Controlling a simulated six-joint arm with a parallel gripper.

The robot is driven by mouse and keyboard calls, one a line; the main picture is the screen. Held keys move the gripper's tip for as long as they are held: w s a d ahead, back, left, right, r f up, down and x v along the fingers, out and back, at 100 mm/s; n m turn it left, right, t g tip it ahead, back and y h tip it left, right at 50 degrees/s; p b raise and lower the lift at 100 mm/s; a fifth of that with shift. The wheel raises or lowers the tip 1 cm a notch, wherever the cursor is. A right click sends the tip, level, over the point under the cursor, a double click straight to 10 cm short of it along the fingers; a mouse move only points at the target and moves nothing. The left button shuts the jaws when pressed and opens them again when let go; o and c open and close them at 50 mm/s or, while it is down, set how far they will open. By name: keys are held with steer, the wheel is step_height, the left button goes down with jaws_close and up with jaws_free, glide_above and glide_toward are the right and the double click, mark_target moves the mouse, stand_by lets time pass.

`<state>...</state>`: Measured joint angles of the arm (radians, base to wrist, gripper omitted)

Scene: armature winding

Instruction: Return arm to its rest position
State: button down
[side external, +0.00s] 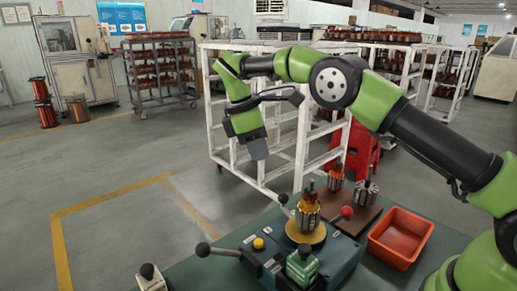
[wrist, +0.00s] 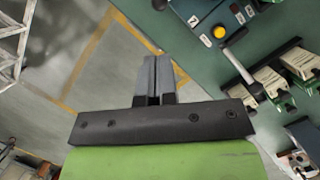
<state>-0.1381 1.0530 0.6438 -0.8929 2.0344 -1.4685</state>
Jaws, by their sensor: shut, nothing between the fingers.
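My green and black arm reaches in from the right in the side external view. My gripper (side external: 258,150) hangs in the air, pointing down, to the upper left of the winding machine (side external: 318,262) and clear of it. In the wrist view the two fingers of my gripper (wrist: 157,62) are together with nothing between them. Beyond them I see floor with yellow lines and the edge of the green table. A copper-wound armature (side external: 308,210) stands upright on the machine's round holder. My gripper touches nothing.
A red-orange bin (side external: 400,237) stands at the table's right. Two more armatures (side external: 336,176) (side external: 365,190) stand on a brown board (side external: 352,213) behind the machine. Black-knobbed levers stick out from the machine. A white rack (side external: 300,150) stands behind my gripper. Floor at left is open.

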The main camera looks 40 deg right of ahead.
steer(key=s+r+m+t+y, duration=0.35)
steer(key=s+r+m, duration=0.25)
steer(key=s+r, duration=0.7)
steer(key=s+f+m+t+y, duration=0.1)
steer(key=s+m+t, duration=0.4)
steer(key=s, duration=0.8)
steer(key=m, duration=0.3)
steer(key=shift+s+a+f+m+t, duration=0.15)
steer(key=shift+a+f+m+t, duration=0.15)
steer(key=shift+m+t, duration=0.1)
